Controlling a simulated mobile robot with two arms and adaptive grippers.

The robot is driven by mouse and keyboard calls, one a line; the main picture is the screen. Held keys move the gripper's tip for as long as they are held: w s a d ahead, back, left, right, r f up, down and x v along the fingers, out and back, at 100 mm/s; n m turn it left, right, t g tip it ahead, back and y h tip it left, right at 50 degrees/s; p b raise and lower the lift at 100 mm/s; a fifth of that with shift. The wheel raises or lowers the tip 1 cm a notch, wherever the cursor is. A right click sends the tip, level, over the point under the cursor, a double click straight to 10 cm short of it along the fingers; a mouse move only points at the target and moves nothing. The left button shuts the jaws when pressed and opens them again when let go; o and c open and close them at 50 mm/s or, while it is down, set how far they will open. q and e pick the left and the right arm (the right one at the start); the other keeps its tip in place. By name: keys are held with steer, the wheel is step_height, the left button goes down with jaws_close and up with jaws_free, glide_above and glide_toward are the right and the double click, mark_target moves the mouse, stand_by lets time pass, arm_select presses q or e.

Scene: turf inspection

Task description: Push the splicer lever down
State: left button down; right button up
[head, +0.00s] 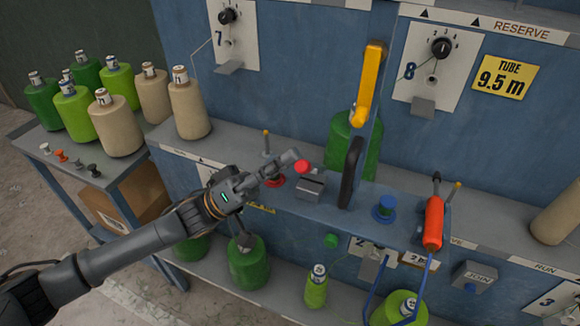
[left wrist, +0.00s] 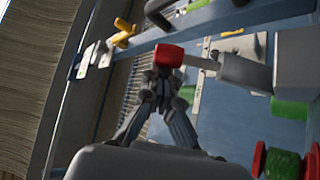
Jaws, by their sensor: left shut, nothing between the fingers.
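The splicer is a small grey block (head: 312,187) on the blue machine's ledge. Its lever ends in a red knob (head: 302,167) at the block's upper left. In the left wrist view the red knob (left wrist: 169,56) sits on a short grey rod joined to the grey splicer body (left wrist: 245,74). My left gripper (head: 291,159) is shut and empty, with its tips right at the knob. In the left wrist view the fingertips (left wrist: 161,78) overlap the knob's lower edge; I cannot tell whether they touch it. My right gripper is not in view.
A black handle (head: 351,172) stands just right of the splicer, below a yellow handle (head: 369,85). A yellow-tipped stick (head: 266,141) rises behind my gripper. A blue knob (head: 385,208) and an orange tool (head: 433,223) are farther right. Several yarn cones stand on the left table (head: 133,163).

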mark_target(278, 204)
arm_select(q)
steer(key=shift+s+a+f+m+g+h+b, duration=0.2)
steer(key=shift+s+f+m+g+b, duration=0.3)
steer(key=shift+f+b, duration=0.6)
steer(key=shift+s+a+f+m+g+h+b, duration=0.15)
steer(key=shift+s+f+m+g+b, duration=0.3)
steer(key=shift+f+b, duration=0.6)
steer(key=shift+s+a+f+m+g+h+b, duration=0.1)
steer(key=shift+s+f+m+g+h+b, duration=0.2)
steer(key=shift+s+f+m+b, duration=0.75)
arm_select(e)
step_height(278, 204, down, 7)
steer(key=shift+p, duration=0.35)
arm_select(q)
steer(key=shift+w+f+n, duration=0.45)
steer(key=shift+f+n, duration=0.05)
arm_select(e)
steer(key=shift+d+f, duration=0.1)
arm_select(q)
steer(key=shift+r, duration=0.1)
